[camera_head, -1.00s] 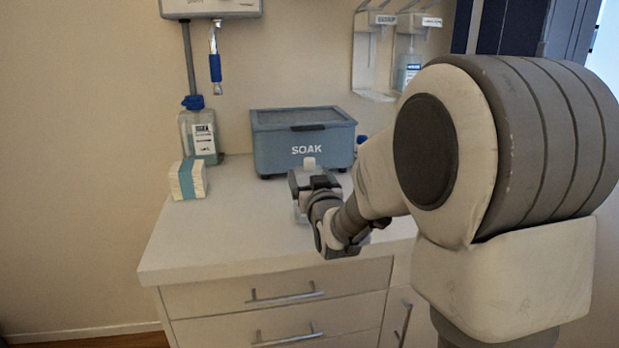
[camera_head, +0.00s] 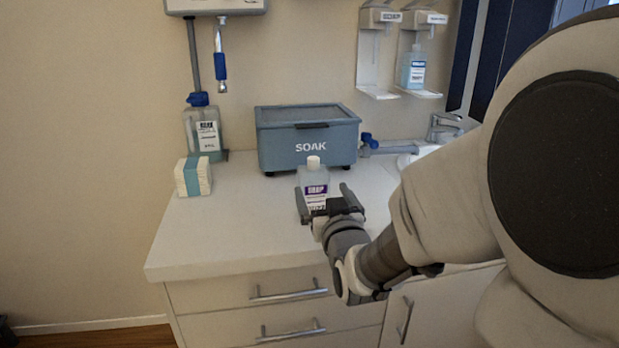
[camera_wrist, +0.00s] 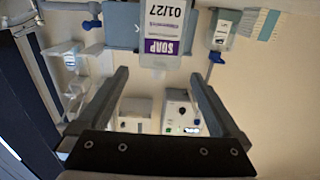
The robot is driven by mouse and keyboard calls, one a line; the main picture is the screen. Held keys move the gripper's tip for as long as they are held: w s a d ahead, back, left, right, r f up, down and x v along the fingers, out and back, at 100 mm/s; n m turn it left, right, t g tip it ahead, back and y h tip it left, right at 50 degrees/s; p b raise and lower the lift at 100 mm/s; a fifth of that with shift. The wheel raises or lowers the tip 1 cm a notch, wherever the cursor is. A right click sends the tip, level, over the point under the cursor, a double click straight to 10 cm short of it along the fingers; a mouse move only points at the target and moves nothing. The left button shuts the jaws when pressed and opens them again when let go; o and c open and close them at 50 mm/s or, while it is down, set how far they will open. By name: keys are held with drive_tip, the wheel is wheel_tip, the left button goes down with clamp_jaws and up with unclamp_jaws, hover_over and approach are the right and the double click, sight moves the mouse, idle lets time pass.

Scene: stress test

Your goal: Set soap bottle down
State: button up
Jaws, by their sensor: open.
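The soap bottle (camera_head: 314,181) stands upright on the white counter (camera_head: 215,232), in front of the blue-grey SOAK box. It is clear with a white cap and a purple-and-white label. My gripper (camera_head: 325,204) is open in front of the bottle, its two fingers apart on either side of the bottle's lower part in the head view. In the wrist view the bottle (camera_wrist: 163,35) appears upside down at the top, beyond the tips of my open fingers (camera_wrist: 162,78). The fingers hide part of the bottle's base in the head view.
The SOAK box (camera_head: 305,142) stands close behind the bottle. A paper stack (camera_head: 193,177) and a wall-side bottle (camera_head: 204,135) stand left. A tap (camera_head: 446,126) and basin are at right. The counter's front left is clear.

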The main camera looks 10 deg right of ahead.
drive_tip(key=s+f+g, duration=0.2)
drive_tip(key=s+g, duration=0.2)
drive_tip(key=s, duration=0.4)
drive_tip(key=s+f+g+b, duration=0.1)
drive_tip(key=s+g, duration=0.3)
drive_tip(key=s, duration=0.5)
drive_tip(key=s+f+g+b, duration=0.1)
drive_tip(key=s+f+g, duration=0.2)
drive_tip(key=s, duration=0.6)
drive_tip(key=shift+s+g, duration=0.2)
drive_tip(key=shift+g, duration=0.5)
